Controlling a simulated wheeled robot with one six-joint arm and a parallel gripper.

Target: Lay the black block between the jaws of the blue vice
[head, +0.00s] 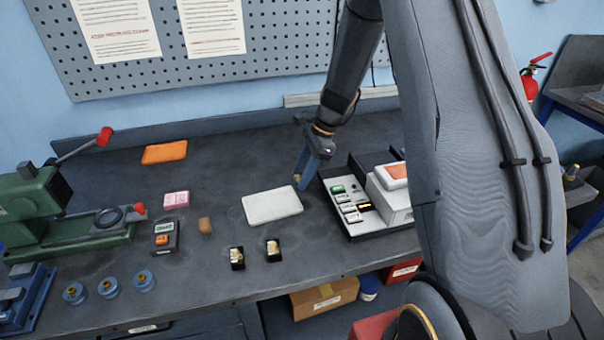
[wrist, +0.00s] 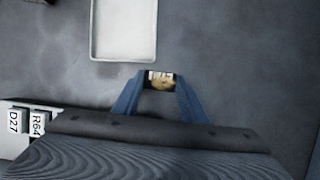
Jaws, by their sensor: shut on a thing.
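My gripper (wrist: 160,92) is shut on a small black block (wrist: 153,85) with a gold-coloured top and a white label, seen between the blue fingertips in the wrist view. In the head view my gripper (head: 303,180) is over the bench, between the white pad and the black tray, and the held block is mostly hidden there. The blue vice (head: 34,300) stands at the lower left edge of the head view, far from my gripper. It is partly cut off, and its jaw gap is hard to make out. Two similar black blocks, the left one (head: 237,265) and the right one (head: 273,256), stand on the bench front.
A white pad (head: 272,206) lies beside my gripper; a black tray (head: 372,232) with labelled pieces and a white box is at right. Between here and the vice are a dark device (head: 164,240), a cork-coloured piece (head: 205,228) and blue round pieces (head: 108,287). A green machine (head: 40,205) stands behind the vice.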

